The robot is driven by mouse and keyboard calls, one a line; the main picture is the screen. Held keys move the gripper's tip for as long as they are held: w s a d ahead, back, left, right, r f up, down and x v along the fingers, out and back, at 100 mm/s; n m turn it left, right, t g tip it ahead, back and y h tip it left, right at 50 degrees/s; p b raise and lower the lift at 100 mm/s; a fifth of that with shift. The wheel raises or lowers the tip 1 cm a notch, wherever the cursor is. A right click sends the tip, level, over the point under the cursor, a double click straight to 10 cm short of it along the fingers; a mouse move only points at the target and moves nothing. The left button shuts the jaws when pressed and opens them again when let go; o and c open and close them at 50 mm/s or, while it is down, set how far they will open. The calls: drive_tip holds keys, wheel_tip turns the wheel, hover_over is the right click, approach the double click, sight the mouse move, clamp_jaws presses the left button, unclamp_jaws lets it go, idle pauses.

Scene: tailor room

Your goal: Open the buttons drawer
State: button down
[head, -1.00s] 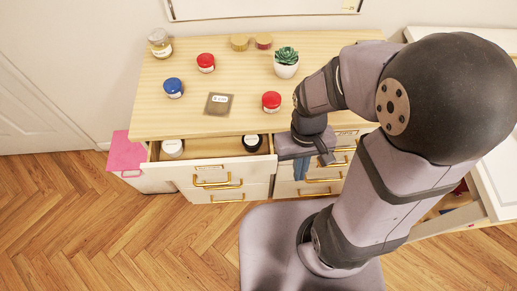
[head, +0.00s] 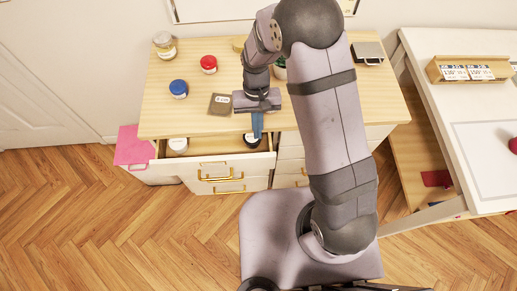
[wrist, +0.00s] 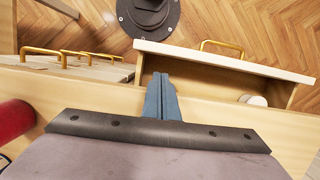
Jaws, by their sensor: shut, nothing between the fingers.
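The top left drawer (head: 188,164) of the wooden-topped dresser is pulled out; I cannot read any name on it. In the wrist view, the fingers (wrist: 162,100) are by the drawer's inner corner, and the drawer front (wrist: 225,61) has a gold handle (wrist: 222,45). I cannot tell whether the fingers touch anything.
A pink bin (head: 132,147) stands at left. A white table (head: 470,120) stands at right. My arm hides part of the right drawers.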

drive_tip(key=shift+s, duration=0.1)
drive_tip(key=p, duration=0.3)
hover_over(259, 151)
drive_tip(key=s, duration=0.3)
drive_tip(key=shift+a+f, duration=0.2)
drive_tip(key=shift+f, duration=4.7)
